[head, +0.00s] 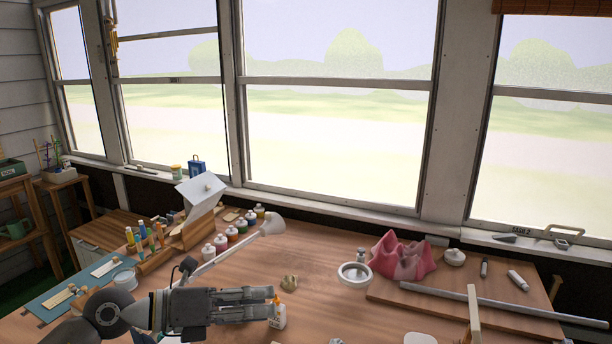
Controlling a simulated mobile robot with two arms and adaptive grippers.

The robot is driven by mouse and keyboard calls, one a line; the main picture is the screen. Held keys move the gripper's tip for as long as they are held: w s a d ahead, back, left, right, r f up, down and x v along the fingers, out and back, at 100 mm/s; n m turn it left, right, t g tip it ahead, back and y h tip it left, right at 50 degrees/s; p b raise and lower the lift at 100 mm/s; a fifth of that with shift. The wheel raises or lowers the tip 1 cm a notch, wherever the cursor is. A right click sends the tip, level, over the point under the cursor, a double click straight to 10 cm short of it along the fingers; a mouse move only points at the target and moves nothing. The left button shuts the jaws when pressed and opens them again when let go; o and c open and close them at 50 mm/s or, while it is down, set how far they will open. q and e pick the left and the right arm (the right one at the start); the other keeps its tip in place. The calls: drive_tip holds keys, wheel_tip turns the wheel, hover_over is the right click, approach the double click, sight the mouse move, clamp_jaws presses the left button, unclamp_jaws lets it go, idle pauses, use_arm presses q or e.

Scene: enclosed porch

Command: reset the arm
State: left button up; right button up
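My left arm comes in at the lower left, and my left gripper (271,301) points right, low over the front of the wooden table (325,285). Its two dark fingers lie nearly parallel, seen from an oblique angle; whether they are apart or shut is unclear. A white glue bottle (279,317) with an orange tip stands right at the fingertips. I cannot tell whether they touch it. My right gripper is not in view.

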use_arm(q)
wheel_tip(320, 180, up, 4)
drive_tip(key=s+d+r+n+t+h, duration=0.1)
drive_tip(key=d+n+t+h, duration=0.2)
drive_tip(key=n, duration=0.1)
drive_tip(key=w+a+n+t+y, duration=0.1)
drive_tip(key=a+n+t+y, duration=0.35)
drive_tip(key=n+t, duration=0.65)
drive_tip(key=s+a+f+n+g+y, duration=0.2)
drive_tip(key=a+f+n+g+y, duration=0.1)
drive_tip(key=a+f+n+y, duration=0.5)
drive_tip(key=s+a+f+n+g+y, duration=0.2)
drive_tip(key=a+f+n+y, duration=0.3)
drive_tip(key=f+n, duration=0.45)
drive_tip(key=s+d+f+n+g, duration=0.1)
drive_tip(key=s+f+n+g, duration=0.1)
drive_tip(key=s+f+g, duration=0.6)
drive_tip(key=s+d+f+n+g, duration=0.2)
drive_tip(key=s+f+n+g, duration=0.15)
drive_tip(key=s+f, duration=0.85)
drive_tip(key=s+f+g, duration=0.1)
drive_tip(key=s+f, duration=0.2)
drive_tip(key=f, duration=0.9)
drive_tip(key=s+f, duration=0.2)
drive_tip(key=f, duration=1)
drive_tip(key=s+a+f+m+g+b, duration=0.1)
drive_tip(key=s+a+f, duration=0.2)
drive_tip(key=s+f, duration=1.2)
drive_tip(key=shift+s, duration=0.65)
